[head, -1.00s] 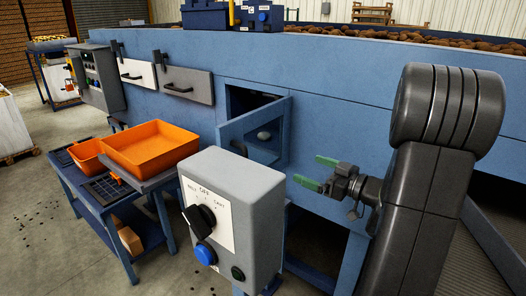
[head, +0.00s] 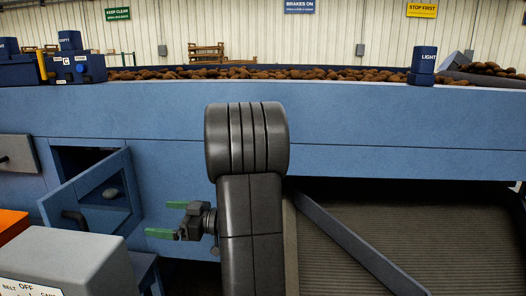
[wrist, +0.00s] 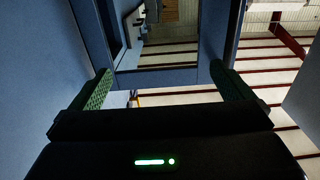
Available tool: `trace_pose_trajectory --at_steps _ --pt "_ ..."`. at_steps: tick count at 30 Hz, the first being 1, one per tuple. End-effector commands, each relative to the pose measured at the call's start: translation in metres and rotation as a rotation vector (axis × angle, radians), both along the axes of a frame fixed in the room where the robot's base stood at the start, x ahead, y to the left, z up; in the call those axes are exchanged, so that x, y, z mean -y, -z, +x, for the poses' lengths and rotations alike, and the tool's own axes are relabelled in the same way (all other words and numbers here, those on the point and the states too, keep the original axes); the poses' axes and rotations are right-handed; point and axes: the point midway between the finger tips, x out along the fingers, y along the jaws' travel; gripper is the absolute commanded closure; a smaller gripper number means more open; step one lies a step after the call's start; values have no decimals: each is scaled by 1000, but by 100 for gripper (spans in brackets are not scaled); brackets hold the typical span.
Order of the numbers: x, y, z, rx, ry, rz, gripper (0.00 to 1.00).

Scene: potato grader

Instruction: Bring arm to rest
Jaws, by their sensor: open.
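My gripper (head: 168,219) has green finger pads and shows just left of my dark arm in the head view. It is open, with its fingers pointing left and nothing between them. In the wrist view the two green fingers (wrist: 163,88) stand wide apart. Beyond them is a blue frame around an opening, with the floor past it. My arm stands upright in front of the blue grader (head: 380,115), folded at its top joint. The gripper is to the right of an open blue door (head: 93,195) and looks apart from it.
The open door has a dark handle and stands out from a dark opening (head: 80,160). A grey control box (head: 65,262) is at the lower left, beside an orange tray (head: 10,225). Potatoes (head: 290,73) lie along the grader's top. A ribbed belt (head: 390,240) is at the right.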

Motion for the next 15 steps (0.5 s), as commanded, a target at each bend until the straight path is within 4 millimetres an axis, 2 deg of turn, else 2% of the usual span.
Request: trace_pose_trajectory --at_steps 3,15 --pt "-19 1 0 1 -5 0 0" --pt "-77 0 5 1 -4 0 0"
